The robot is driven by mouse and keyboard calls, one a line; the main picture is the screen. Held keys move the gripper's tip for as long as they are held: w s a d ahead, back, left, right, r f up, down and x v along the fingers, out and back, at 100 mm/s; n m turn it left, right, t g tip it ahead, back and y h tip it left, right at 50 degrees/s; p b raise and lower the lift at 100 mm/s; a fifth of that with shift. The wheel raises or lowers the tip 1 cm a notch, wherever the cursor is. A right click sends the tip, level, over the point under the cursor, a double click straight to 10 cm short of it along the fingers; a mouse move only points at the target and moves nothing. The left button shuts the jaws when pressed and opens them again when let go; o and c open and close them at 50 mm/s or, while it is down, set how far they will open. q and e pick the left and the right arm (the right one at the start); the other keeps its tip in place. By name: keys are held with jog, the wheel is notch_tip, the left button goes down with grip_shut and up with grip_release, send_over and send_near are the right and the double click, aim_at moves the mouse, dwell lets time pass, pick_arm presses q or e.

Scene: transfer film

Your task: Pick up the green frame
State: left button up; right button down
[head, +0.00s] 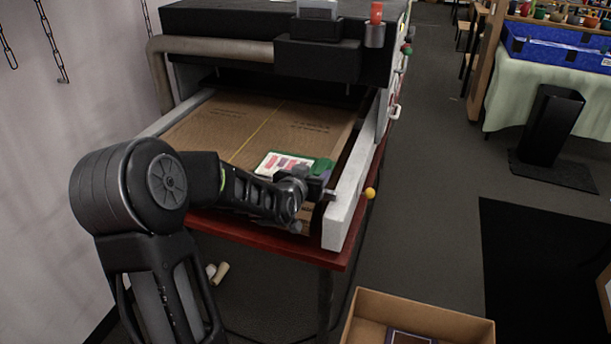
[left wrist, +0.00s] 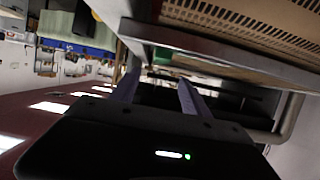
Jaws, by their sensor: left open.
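The green frame (head: 322,166) lies on the brown belt of the press-like machine, near its front right corner. A white card with red and pink patches shows at its left part. My left gripper (head: 328,193) is at the frame's near right side, partly covering it, beside the pale side rail. In the left wrist view my left gripper (left wrist: 158,84) has its two fingers apart with nothing clearly held between them. A small patch of green (left wrist: 162,54) shows just beyond the fingers. I cannot tell whether they touch the frame. My right gripper is not in view.
The pale side rail (head: 346,205) bounds the belt (head: 222,118) on the right. A dark machine hood (head: 225,62) overhangs the back. A cardboard box (head: 420,318) stands at the lower right. The grey floor right of the machine is mostly open.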

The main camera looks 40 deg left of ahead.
aim_at(320, 170)
pick_arm(q)
jog(key=shift+w+a+f+b, duration=0.1)
jog(key=shift+w+f+b, duration=0.15)
jog(key=shift+f, duration=0.25)
jog(key=shift+w+f+b, duration=0.15)
jog(key=shift+f+b, duration=0.05)
jog(key=shift+f, duration=0.25)
jog(key=shift+r, duration=0.15)
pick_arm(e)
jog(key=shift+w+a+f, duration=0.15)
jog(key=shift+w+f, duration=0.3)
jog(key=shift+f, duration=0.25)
pick_arm(q)
jog(key=shift+p+x, duration=0.35)
jog(key=shift+x, duration=1)
jog(key=shift+s, duration=0.1)
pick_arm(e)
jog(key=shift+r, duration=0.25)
